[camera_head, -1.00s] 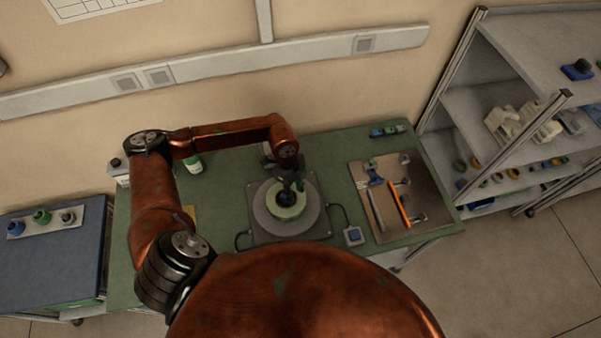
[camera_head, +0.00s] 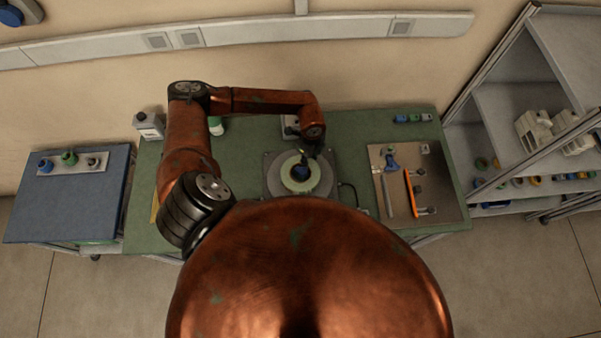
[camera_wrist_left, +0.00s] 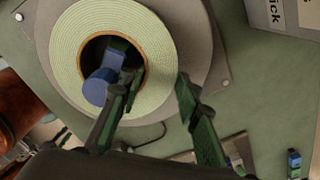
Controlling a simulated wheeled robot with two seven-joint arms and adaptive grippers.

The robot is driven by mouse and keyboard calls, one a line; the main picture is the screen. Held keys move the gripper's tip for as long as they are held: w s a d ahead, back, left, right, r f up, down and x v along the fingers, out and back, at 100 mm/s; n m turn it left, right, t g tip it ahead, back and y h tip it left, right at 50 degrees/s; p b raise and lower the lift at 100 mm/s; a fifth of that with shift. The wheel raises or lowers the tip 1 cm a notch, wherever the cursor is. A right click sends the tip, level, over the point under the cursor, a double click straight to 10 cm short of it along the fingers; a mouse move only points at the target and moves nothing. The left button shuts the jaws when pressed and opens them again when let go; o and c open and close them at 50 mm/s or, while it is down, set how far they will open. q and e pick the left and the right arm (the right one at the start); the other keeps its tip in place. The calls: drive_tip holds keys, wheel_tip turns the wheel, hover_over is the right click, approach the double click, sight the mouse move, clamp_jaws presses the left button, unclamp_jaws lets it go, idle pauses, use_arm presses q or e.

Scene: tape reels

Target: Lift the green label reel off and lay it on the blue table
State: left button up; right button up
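The green label reel (camera_head: 289,183) is a pale green ring lying flat on a grey round turntable on the green bench. In the left wrist view the reel (camera_wrist_left: 75,85) has a brown core, with a blue-topped post (camera_wrist_left: 97,88) standing inside the core. My left gripper (camera_head: 308,163) is low over the right side of the reel. In the left wrist view its fingers (camera_wrist_left: 158,88) are apart, one over the core hole beside the post, the other just beyond the outer edge. Contact cannot be told. The blue table (camera_head: 105,205) stands left of the bench. My right gripper is not in view.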

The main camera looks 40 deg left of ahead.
use_arm(q)
drive_tip(key=shift+c, duration=0.4)
clamp_jaws()
